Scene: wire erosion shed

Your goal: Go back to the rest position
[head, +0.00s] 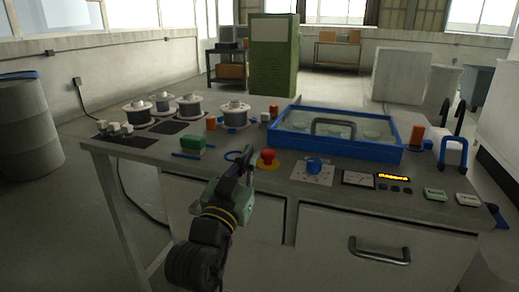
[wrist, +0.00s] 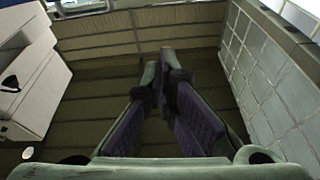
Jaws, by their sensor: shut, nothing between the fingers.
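My gripper (head: 247,161) is in front of the workbench (head: 258,165), near its front edge, and appears close to a red mushroom button (head: 267,157) in the head view. In the wrist view my gripper (wrist: 165,72) has its two fingers converging at the tips, shut with nothing between them. Behind the fingers the wrist view shows a dark floor and pale walls. No object is held.
A drawer handle (head: 379,252) sticks out at the front. A barrel (head: 27,125) stands left.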

